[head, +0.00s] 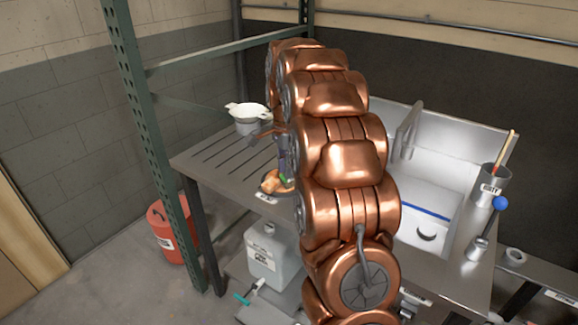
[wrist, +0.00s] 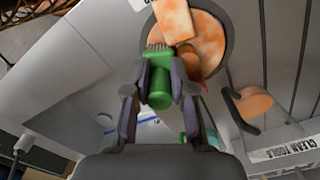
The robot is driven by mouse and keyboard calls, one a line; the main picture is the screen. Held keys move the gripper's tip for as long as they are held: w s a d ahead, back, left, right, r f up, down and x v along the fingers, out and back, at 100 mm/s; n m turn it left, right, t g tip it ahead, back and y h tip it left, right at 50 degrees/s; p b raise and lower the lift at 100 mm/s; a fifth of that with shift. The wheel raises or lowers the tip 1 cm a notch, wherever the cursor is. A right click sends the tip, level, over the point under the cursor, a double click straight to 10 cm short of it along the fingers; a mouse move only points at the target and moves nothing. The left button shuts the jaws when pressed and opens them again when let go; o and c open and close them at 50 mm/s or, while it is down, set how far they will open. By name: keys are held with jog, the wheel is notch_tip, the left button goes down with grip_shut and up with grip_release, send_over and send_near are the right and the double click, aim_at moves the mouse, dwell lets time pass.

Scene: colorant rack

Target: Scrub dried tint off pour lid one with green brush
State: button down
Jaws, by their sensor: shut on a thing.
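My gripper (wrist: 161,70) is shut on the green brush (wrist: 159,88) in the wrist view, with a finger on each side of it. The brush's bristle end points at a round lid (wrist: 208,42) with a dark rim and orange, patchy tint. I cannot tell whether the bristles touch the lid. A flat orange piece (wrist: 174,20) overlaps the lid's upper left. In the head view my gripper (head: 283,158) is mostly hidden behind my arm. A bit of the green brush (head: 283,179) shows there, beside the orange-stained lid (head: 270,184) at the counter's front edge.
A "CLEAN TOOLS" label (wrist: 282,149) and a rounded orange-brown piece (wrist: 252,102) are at the wrist view's right.

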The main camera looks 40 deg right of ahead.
jog(key=shift+a+f, duration=0.1)
jog(key=shift+a, duration=0.2)
jog(key=shift+d+r+p, duration=0.15)
jog(key=shift+r+p, duration=0.75)
jog(key=shift+r, duration=2.1)
jog(key=shift+r, duration=0.15)
jog(key=shift+w+r+p, duration=0.1)
jog(key=shift+r+p, duration=0.35)
jog(key=shift+r, duration=0.95)
